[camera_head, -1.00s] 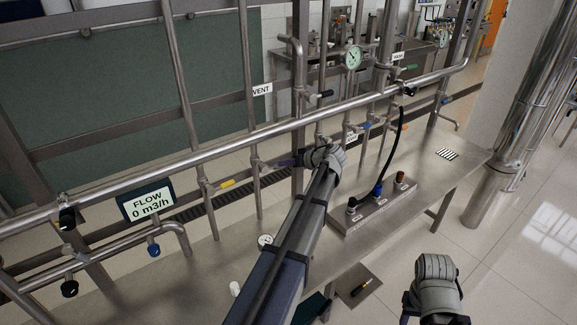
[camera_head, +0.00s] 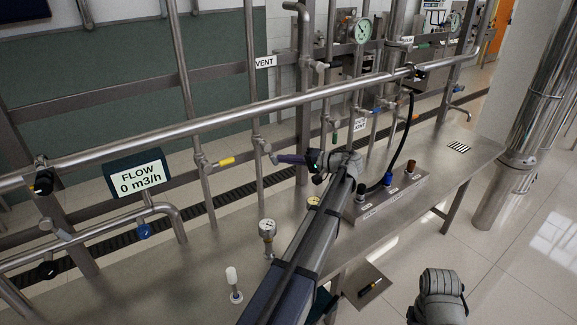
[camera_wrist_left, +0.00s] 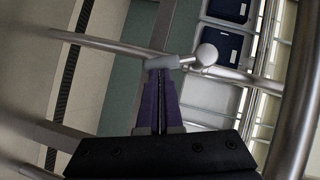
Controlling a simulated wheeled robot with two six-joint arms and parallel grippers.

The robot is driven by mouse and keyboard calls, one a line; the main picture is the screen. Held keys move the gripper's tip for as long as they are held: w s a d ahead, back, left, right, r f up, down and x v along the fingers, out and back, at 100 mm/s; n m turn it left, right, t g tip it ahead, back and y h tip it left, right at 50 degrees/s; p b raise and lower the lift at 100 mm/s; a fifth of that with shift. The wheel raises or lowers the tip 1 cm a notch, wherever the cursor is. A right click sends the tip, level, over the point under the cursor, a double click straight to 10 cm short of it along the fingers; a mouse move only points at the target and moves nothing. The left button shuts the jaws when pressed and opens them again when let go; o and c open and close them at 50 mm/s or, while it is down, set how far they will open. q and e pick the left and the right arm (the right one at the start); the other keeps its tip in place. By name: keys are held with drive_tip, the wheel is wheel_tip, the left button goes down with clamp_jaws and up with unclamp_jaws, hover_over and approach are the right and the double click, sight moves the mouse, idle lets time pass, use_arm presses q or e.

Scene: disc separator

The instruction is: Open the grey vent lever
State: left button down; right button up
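The grey vent lever (camera_head: 267,148) sits on a thin upright steel pipe below the VENT sign (camera_head: 265,62). My left gripper (camera_head: 277,158) points left, its purple fingers reaching the lever's end. In the left wrist view, the two purple fingers (camera_wrist_left: 162,72) are together with only a thin dark line between them. The grey lever sleeve (camera_wrist_left: 163,62) lies across their tips, and a round steel valve end (camera_wrist_left: 206,54) is to its right. The tips look to be at the lever, but contact is hard to confirm. My right wrist shows at the lower right; its fingers are out of view.
A yellow-handled valve (camera_head: 226,162) is just left of the lever. A long steel pipe (camera_head: 215,125) crosses above it. A FLOW display (camera_head: 138,174) reads 0 m3/h.

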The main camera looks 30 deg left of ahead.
use_arm(q)
drive_tip(key=shift+s+a+f+m+b, duration=0.4)
drive_tip(key=shift+s+f+b, duration=0.3)
drive_tip(key=shift+s, duration=0.15)
use_arm(e)
drive_tip(key=shift+f, duration=1.25)
use_arm(q)
drive_tip(key=shift+s, duration=0.15)
drive_tip(key=shift+f, duration=0.1)
